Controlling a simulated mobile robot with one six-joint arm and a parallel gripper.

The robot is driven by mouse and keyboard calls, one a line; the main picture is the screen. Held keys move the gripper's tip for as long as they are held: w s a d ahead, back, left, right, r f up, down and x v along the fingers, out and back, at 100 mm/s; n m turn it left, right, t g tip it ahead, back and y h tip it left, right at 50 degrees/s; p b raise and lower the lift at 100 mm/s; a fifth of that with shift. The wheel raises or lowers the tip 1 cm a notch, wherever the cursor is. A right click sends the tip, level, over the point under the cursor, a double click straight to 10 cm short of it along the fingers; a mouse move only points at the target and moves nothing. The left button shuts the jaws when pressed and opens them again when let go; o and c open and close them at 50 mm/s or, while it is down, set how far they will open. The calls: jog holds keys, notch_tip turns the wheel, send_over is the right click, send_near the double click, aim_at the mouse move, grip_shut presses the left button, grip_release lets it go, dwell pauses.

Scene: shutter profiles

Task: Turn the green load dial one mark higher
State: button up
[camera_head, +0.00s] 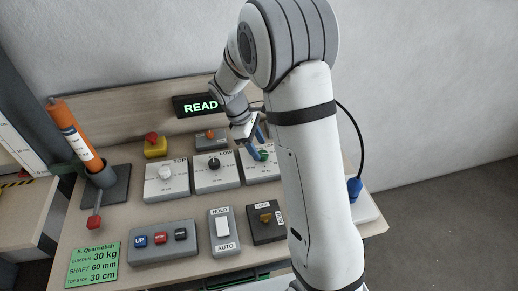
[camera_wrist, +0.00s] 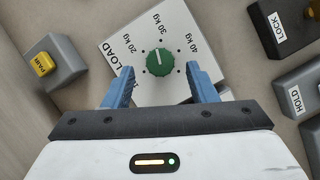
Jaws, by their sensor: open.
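The green load dial (camera_wrist: 159,62) sits on a pale plate labelled LOAD (camera_wrist: 118,57), with 20, 30 and 40 kg marks. Its white line points up, roughly toward 30 kg. In the head view the dial (camera_head: 264,156) is partly hidden by my gripper (camera_head: 256,143). My gripper (camera_wrist: 160,70) is open, with one blue finger on the left of the dial and one on the right. A gap shows between each finger and the dial; I cannot tell the fingertips' height relative to it.
TOP dial (camera_head: 166,173) and LOW dial (camera_head: 214,164) boxes stand to the left. In front are a button box (camera_head: 163,253), a HOLD/AUTO switch (camera_head: 222,229) and a LOCK box (camera_head: 266,233). A display (camera_head: 200,106) reads READ, partly covered. A green card (camera_head: 93,264) lists 30 kg.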

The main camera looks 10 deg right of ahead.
aim_at(263, 157)
jog(key=shift+x, duration=1.3)
jog(key=c, duration=1)
jog(key=shift+o, duration=0.2)
